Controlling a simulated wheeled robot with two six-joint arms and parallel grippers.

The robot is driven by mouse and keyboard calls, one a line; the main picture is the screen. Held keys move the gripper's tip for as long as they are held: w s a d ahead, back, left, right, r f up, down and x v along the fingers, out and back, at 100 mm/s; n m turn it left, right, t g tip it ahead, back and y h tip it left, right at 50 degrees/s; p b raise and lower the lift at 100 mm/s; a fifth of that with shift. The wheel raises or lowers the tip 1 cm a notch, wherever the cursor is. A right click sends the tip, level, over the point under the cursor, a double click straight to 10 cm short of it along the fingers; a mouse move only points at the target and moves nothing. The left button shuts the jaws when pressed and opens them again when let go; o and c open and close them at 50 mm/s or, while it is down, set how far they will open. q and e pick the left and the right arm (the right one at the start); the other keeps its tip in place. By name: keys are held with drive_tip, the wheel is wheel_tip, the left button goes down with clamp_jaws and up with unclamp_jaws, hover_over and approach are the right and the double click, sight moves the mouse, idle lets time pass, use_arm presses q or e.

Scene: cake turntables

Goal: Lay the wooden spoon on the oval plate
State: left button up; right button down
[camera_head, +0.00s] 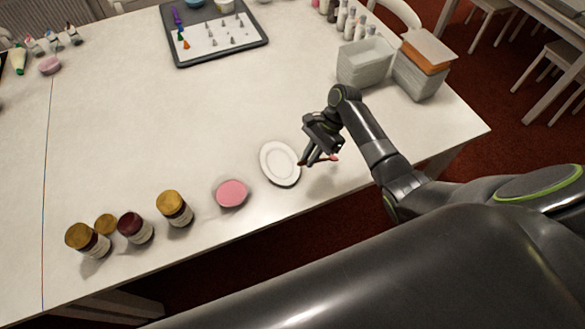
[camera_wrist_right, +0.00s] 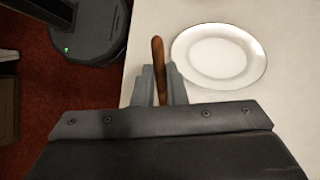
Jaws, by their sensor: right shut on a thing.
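The white oval plate (camera_head: 280,163) lies near the front edge of the table, and it also shows at the upper right of the right wrist view (camera_wrist_right: 218,56). My right gripper (camera_head: 318,160) is just to the right of the plate and is shut on the wooden spoon (camera_wrist_right: 159,70). The spoon's brown end sticks out past the fingertips in the right wrist view, beside the plate and apart from it in that picture. The rest of the spoon is hidden by the gripper. My left gripper is not in view.
A pink round item (camera_head: 231,194) lies left of the plate, with several jars (camera_head: 174,208) further left. Pale bins (camera_head: 364,63) stand at the back right. A dark tray (camera_head: 176,49) with piping tips is at the back. The table's middle is clear.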

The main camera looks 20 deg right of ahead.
use_arm(q)
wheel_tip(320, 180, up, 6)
drive_tip(key=p, duration=0.5)
use_arm(e)
drive_tip(key=a+f+n+h+b, duration=0.1)
drive_tip(key=a+f+n+h, duration=0.1)
drive_tip(key=n, duration=0.3)
drive_tip(key=a+f+n+t+h+b, duration=0.1)
drive_tip(key=f+n+h+b, duration=0.1)
drive_tip(key=f+n, duration=0.2)
drive_tip(key=s+a+f+n+h+b, duration=0.1)
drive_tip(key=a+f+n+h+b, duration=0.1)
drive_tip(key=n, duration=0.4)
drive_tip(key=shift+s+a+f+t, duration=0.1)
drive_tip(key=shift+a+f+t, duration=0.25)
drive_tip(key=shift+f+t, duration=0.1)
drive_tip(key=shift+f, duration=0.35)
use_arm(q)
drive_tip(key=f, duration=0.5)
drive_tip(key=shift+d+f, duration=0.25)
use_arm(e)
drive_tip(key=c, duration=1.4)
unclamp_jaws()
